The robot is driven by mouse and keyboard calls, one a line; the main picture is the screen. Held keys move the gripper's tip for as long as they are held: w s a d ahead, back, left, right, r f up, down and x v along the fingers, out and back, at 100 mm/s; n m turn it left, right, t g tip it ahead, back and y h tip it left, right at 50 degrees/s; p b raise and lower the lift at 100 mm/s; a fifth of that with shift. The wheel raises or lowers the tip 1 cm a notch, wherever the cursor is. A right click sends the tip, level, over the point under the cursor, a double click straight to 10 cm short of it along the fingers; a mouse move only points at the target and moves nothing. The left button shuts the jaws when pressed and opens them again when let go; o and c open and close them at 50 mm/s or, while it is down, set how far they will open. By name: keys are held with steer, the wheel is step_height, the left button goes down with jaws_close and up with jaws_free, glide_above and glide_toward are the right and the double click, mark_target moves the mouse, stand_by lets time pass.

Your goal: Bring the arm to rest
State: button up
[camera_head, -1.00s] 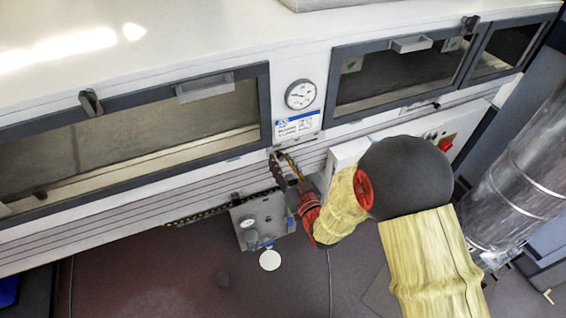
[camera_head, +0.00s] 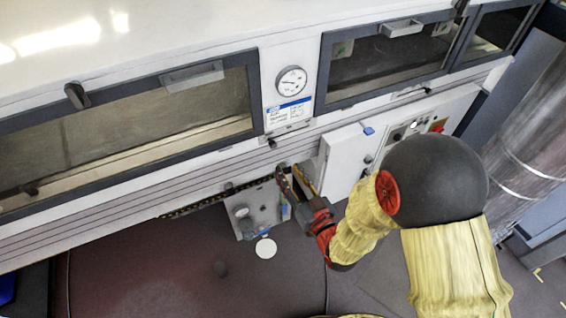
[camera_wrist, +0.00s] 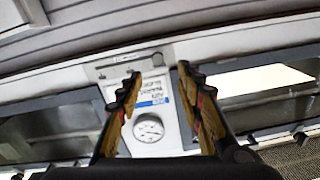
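My arm reaches in from the lower right in the head view, wrapped in a yellow sleeve with a dark round joint. My gripper (camera_head: 290,174) is in front of the tunnel's lower ribbed panel, below the round gauge (camera_head: 291,80) and its label (camera_head: 289,113). In the wrist view my gripper (camera_wrist: 158,74) shows two fingers spread apart with nothing between them. The gauge (camera_wrist: 148,127) and label (camera_wrist: 154,97) show in the background through the gap. Whether a finger touches the panel cannot be told.
The white tunnel has a long window (camera_head: 130,135) at left and another window (camera_head: 385,60) at right. A white control box (camera_head: 345,160) stands right beside my gripper. A grey plate with knobs (camera_head: 257,208) hangs below the panel. A metal duct (camera_head: 525,150) is at right. Floor lies below.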

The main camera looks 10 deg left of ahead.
steer(key=shift+v, duration=0.8)
steer(key=s+d+f+g+h, duration=0.1)
steer(key=d+f+g+h, duration=0.1)
steer(key=f, duration=0.4)
steer(key=s+d+f+g+h, duration=0.1)
steer(key=s+f+g+h, duration=0.15)
steer(key=f, duration=0.45)
steer(key=s+d+f+g+h, duration=0.1)
steer(key=s+d+g+h, duration=0.25)
steer(key=d, duration=0.35)
steer(key=s+d+r+m+h, duration=0.1)
steer(key=s+d+r, duration=0.3)
steer(key=r, duration=0.6)
steer(key=s+d+r+m, duration=0.2)
steer(key=s+d+r, duration=0.2)
steer(key=r, duration=0.7)
steer(key=s+d+r+m+g+h, duration=0.1)
steer(key=s+d+r, duration=0.3)
steer(key=r, duration=0.7)
steer(key=shift+s+d+m+h+p, duration=0.4)
steer(key=shift+d+m, duration=0.3)
steer(key=shift+d, duration=0.35)
